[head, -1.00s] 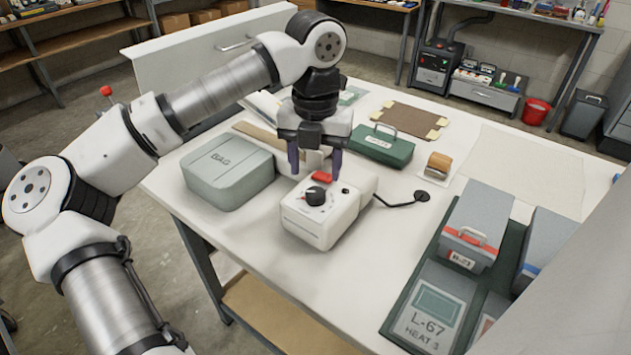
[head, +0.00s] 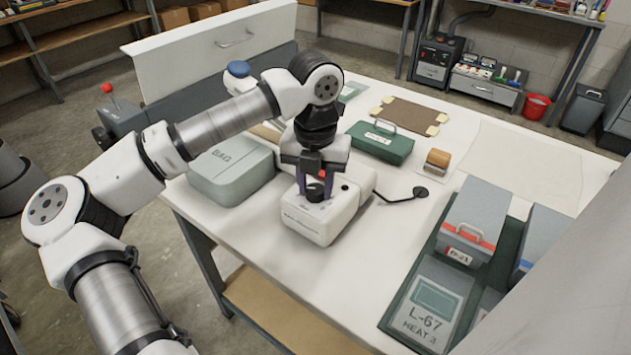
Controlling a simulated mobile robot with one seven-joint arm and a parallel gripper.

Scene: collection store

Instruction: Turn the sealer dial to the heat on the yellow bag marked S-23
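The sealer (head: 322,228) is a white box on the table with a black dial (head: 315,193) on its top and a red part behind the dial, mostly hidden. My gripper (head: 314,190) points down over the sealer. Its fingers stand on either side of the dial, close against it, and it looks shut on the dial. The dial's scale and pointer are too small and covered to read. I see no yellow bag marked S-23. A grey bag (head: 432,318) at front right reads "L-67 HEAT 3".
A grey-green box (head: 230,175) stands left of the sealer. A green case (head: 380,143) and a tan roller (head: 437,162) stand behind it. At right, a dark green tray (head: 408,285) bears the bag and a grey box (head: 472,222) with a red stripe. The table's front middle is clear.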

